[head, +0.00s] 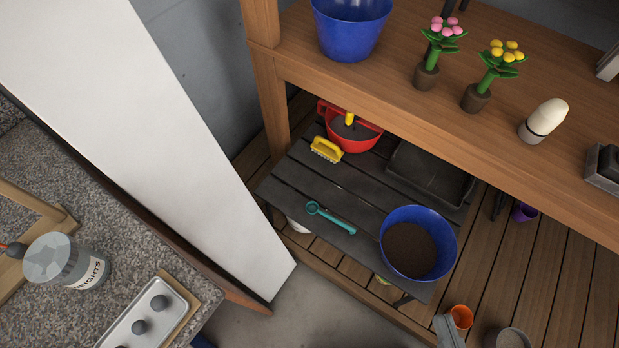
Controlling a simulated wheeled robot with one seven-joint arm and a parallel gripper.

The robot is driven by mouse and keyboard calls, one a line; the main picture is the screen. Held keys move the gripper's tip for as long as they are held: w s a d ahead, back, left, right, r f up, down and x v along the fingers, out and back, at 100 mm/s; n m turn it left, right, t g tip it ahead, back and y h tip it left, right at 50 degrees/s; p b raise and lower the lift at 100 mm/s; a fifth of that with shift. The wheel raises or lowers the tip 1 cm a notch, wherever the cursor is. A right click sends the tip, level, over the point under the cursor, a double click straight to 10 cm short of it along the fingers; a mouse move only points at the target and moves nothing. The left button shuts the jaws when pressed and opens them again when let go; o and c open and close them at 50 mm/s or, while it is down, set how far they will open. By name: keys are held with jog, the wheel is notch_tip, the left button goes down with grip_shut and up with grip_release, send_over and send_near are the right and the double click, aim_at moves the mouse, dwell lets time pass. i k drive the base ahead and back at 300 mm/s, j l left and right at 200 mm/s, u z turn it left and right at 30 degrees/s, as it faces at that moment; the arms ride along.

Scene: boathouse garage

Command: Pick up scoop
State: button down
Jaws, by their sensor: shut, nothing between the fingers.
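A teal scoop (336,219) lies on the dark slatted low table (290,188), near its front left edge. Its round bowl end points to the left and its handle runs right and toward the front, close to the blue bucket. It lies flat and nothing covers it. My gripper is not visible in the head view.
A blue bucket of soil (410,249) stands right of the scoop. Behind are a yellow brush (326,150), a red container (357,142) and a dark tray (430,173). A wooden shelf (400,98) overhangs the table's back. A white panel (150,110) stands left.

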aim_at(332, 219)
jog(key=u, duration=0.25)
jog(key=z, duration=0.5)
jog(key=k+j+z, duration=0.1)
jog(key=z, duration=0.85)
jog(key=k+z, duration=0.1)
jog(key=z, duration=0.35)
jog(key=k+z, duration=0.1)
jog(key=k, duration=0.9)
jog(key=u, duration=1.45)
